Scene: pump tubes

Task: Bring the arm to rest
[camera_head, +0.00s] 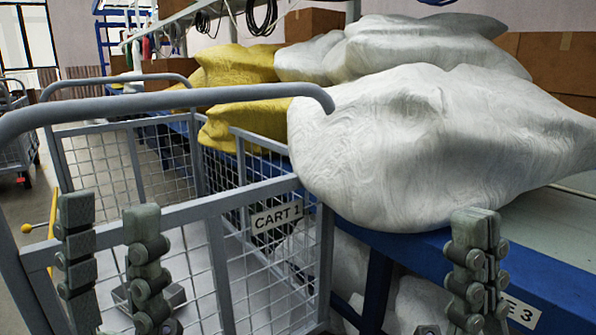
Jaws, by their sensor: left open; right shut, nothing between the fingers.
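My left gripper (110,235) is at the lower left, in front of the cart's mesh side. Its two grey-green fingers stand upright and apart, with nothing between them. My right gripper (475,262) is at the lower right, in front of the blue table edge and below the large white bag. Its fingers are together and hold nothing. The lower parts of both grippers and most of both arms are cut off by the bottom of the picture.
A grey mesh cart (225,205) labelled CART 1 stands close in front at left. A blue table (420,255) runs along the right, bearing white bags (430,140) and yellow bags (235,75). Cardboard boxes (555,65) stand behind. Open floor (30,205) shows at far left.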

